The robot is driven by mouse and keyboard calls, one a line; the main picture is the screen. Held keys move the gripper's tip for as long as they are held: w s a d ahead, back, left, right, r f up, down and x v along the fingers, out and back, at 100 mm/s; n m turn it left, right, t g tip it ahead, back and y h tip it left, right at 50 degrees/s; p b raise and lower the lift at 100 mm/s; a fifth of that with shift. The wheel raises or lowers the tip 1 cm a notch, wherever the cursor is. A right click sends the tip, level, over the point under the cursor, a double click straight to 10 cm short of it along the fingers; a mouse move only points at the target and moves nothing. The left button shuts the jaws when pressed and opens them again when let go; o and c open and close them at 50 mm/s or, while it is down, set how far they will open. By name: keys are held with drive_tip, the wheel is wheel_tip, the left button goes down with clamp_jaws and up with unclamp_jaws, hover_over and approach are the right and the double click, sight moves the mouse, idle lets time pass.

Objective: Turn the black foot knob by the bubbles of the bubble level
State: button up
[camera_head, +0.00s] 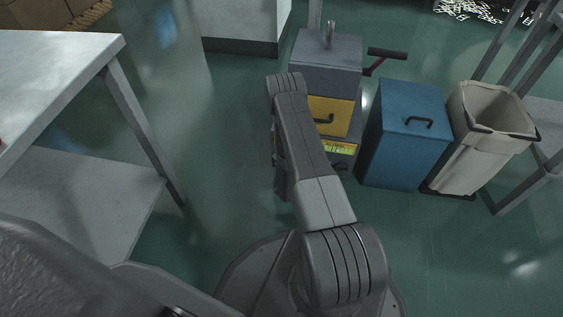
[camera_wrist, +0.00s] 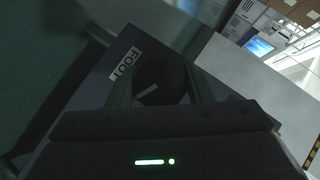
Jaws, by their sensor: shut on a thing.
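The black foot knob (camera_wrist: 158,76) is in the middle of the wrist view, on a dark panel with a white "FOOT" label (camera_wrist: 125,63) at its upper left. A short pale mark on the knob points to the lower left. My gripper (camera_wrist: 162,84) is shut on the knob, one finger on each side. In the head view my arm hides the gripper and knob. A yellow-green strip (camera_head: 340,149) shows low on the grey cabinet (camera_head: 326,50) with the yellow front; I cannot tell whether it is the bubble level. No bubbles can be made out.
A blue bin (camera_head: 405,140) and a beige bin (camera_head: 483,150) stand right of the cabinet. A red-and-black handle (camera_head: 385,56) juts from the cabinet's right side. A grey table (camera_head: 60,65) stands at the left. Green floor (camera_head: 225,130) is clear between table and cabinet.

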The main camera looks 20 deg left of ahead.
idle(0.5)
drive_tip(key=o, duration=1)
drive_tip(key=p+v, duration=0.4)
drive_tip(key=v, duration=0.9)
drive_tip(key=shift+s+d+r+p, duration=0.2)
drive_tip(key=shift+s+d+p, duration=0.05)
drive_tip(key=shift+p, duration=0.1)
drive_tip(key=b+x, duration=0.4)
drive_tip(key=x, duration=1)
drive_tip(key=shift+d+b, duration=0.1)
drive_tip(key=shift+b, duration=0.25)
